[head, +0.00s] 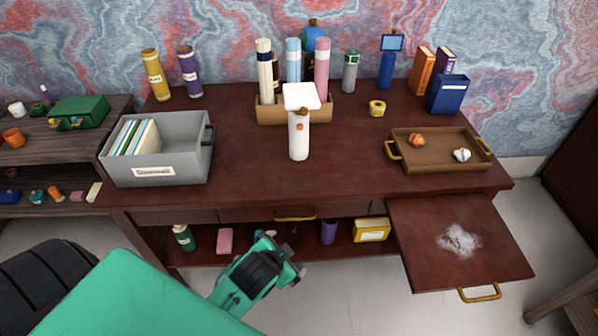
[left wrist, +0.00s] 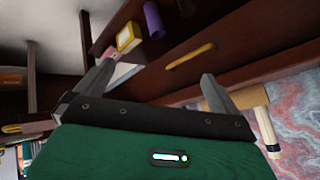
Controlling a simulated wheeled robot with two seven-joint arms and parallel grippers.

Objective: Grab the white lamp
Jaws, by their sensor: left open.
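The white lamp (head: 299,136) stands upright near the middle of the desk. It has a broad white head, a white body and an orange spot on its front. My left gripper (head: 296,262) is in front of and below the desk's front edge, apart from the lamp. In the left wrist view the left gripper (left wrist: 155,85) has its two fingers spread with nothing between them. I cannot clearly make out the lamp in that view. My right gripper is not in view.
A wooden holder (head: 267,112) with tubes stands right behind the lamp. A grey file box (head: 185,169) is to the left, and a tray (head: 440,165) with two small objects is to the right. A pulled-out board (head: 435,273) juts forward at right. The desktop around the lamp's front is clear.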

